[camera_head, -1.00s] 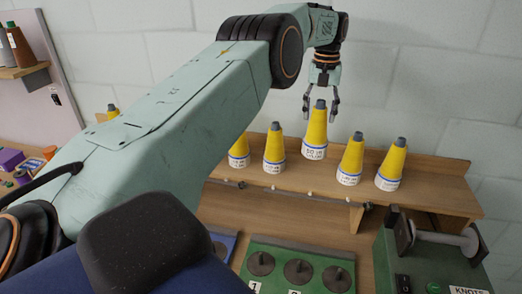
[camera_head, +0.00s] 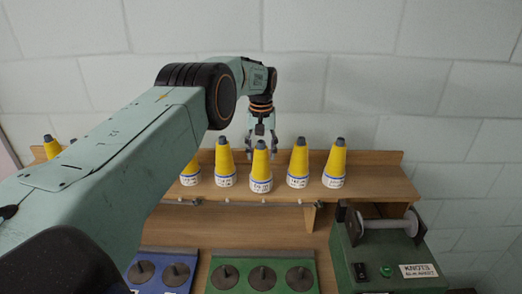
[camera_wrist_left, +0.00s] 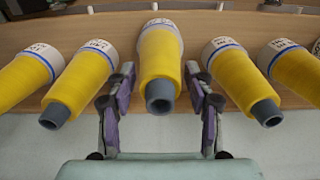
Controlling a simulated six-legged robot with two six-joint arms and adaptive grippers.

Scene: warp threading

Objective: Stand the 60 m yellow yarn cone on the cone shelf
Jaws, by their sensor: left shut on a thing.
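Several yellow yarn cones with grey tips and white, blue-banded bases stand in a row on the wooden cone shelf (camera_head: 385,190). My left gripper (camera_head: 261,138) points down at the middle yellow cone (camera_head: 261,168) and is shut on it. In the left wrist view, its two fingertips (camera_wrist_left: 159,72) lie on either side of this middle cone (camera_wrist_left: 160,60). The cone is upright, its base at or very near the shelf board; I cannot tell if it touches. Its label is too small to read surely. My right gripper is out of view.
Neighbouring yellow cones (camera_head: 225,163) and (camera_head: 299,163) stand close on both sides. Below are a green peg board (camera_head: 230,270) and a blue one (camera_head: 152,257). A green machine with a roller (camera_head: 385,262) stands at right. The shelf's right end is bare.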

